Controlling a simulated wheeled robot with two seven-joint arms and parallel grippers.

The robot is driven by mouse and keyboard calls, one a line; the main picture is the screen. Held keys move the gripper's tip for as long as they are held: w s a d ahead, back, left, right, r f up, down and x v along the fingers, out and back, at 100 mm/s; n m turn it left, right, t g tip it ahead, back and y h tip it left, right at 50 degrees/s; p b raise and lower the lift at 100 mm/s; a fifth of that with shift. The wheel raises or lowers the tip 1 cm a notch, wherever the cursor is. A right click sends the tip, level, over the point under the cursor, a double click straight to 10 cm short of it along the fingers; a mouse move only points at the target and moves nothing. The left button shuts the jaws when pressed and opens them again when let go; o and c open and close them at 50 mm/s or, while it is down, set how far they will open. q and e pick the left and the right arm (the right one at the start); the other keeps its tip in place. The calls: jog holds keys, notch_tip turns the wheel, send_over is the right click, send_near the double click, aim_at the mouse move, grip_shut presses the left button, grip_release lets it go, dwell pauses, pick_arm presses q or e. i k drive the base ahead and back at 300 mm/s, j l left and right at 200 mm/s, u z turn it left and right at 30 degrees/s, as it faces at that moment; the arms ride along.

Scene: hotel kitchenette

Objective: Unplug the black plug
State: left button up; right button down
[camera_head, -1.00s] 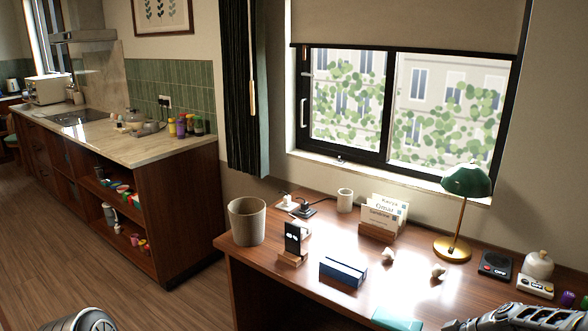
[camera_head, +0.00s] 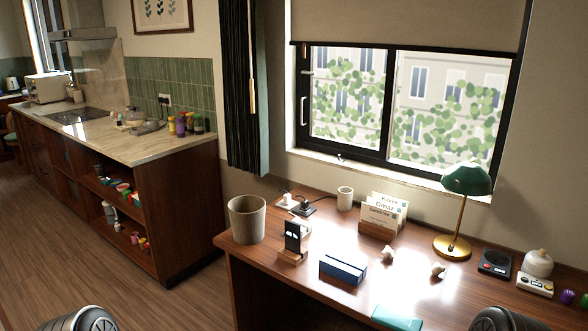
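A small black plug (camera_head: 305,205) sits at the back left of the desk, in or on a dark flat base; I cannot make out its prongs. A white plug (camera_head: 286,198) on a light base is just left of it. Another dark plug-like shape is at the wall outlet (camera_head: 164,100) above the kitchen counter. Only rounded metal parts of my two arms show at the bottom edge, one at left and one at right. Neither gripper's fingers are visible.
The desk (camera_head: 262,262) holds a beige bin (camera_head: 247,219), a white cup (camera_head: 345,199), a card holder (camera_head: 378,229), a phone stand (camera_head: 292,242), a blue-topped block (camera_head: 343,269) and a green lamp (camera_head: 467,180). Bare desk lies between the phone stand and card holder.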

aim_at(304, 207)
jog(key=i+j+u, duration=0.2)
jog(key=i+u, duration=0.25)
jog(key=i+j+u, duration=0.1)
jog(key=i+u, duration=0.7)
jog(key=u, duration=0.15)
jog(key=i, duration=0.55)
jog(key=i+j+z, duration=0.15)
jog(key=i, duration=0.95)
jog(key=i+l+z, duration=0.15)
jog(key=i+z, duration=0.25)
jog(key=i+l+z, duration=0.1)
jog(key=z, duration=0.3)
jog(key=i+j+z, duration=0.1)
jog(key=i+z, duration=0.3)
jog(key=i+j+z, duration=0.15)
jog(key=i+z, duration=0.15)
jog(key=z, duration=0.15)
jog(key=i+j+z, duration=0.25)
jog(key=z, duration=0.15)
jog(key=i+z, duration=0.45)
jog(key=i+j+z, duration=0.2)
jog(key=i+z, duration=0.3)
jog(key=k, duration=0.1)
